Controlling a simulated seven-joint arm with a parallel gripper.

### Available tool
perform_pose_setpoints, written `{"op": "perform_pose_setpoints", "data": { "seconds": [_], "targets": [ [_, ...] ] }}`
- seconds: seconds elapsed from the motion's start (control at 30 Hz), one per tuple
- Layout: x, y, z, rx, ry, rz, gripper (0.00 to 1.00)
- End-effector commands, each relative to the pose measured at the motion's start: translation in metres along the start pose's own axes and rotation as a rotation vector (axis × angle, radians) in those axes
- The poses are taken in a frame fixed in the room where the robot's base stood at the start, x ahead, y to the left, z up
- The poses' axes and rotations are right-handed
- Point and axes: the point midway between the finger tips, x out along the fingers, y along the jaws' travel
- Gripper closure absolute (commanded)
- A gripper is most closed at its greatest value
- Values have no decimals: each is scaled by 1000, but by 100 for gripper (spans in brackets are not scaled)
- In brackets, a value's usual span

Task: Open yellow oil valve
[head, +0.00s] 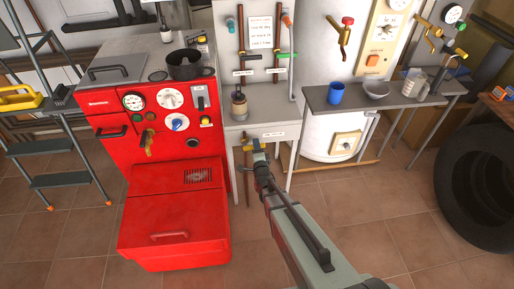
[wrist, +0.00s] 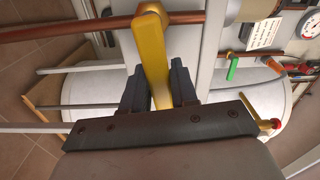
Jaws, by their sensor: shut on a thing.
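The yellow oil valve (wrist: 153,45) sits on a copper pipe in the wrist view. Its handle runs from the pipe down between my fingers. My gripper (wrist: 158,82) is closed around the handle, one dark finger on each side. In the head view my gripper (head: 259,158) is below the front edge of the small grey table, at the yellow valve (head: 247,147). Part of the handle is hidden there by the gripper.
The red boiler (head: 165,190) stands close on the left, with a black pot (head: 190,66) on top. A white tank (head: 325,80) stands behind. A grey shelf (head: 395,100) with a blue cup (head: 336,93) is on the right. The tiled floor in front is clear.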

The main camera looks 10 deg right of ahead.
Motion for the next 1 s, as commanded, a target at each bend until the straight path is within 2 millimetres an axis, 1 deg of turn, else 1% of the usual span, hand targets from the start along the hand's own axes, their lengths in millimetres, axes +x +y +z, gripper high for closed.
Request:
{"op": "perform_pose_setpoints", "data": {
  "seconds": [0.47, 1.0],
  "targets": [
    [0, -21, 5, -425, -1, 0, 100],
    [0, -40, 21, -937, -2, -1, 100]
  ]
}}
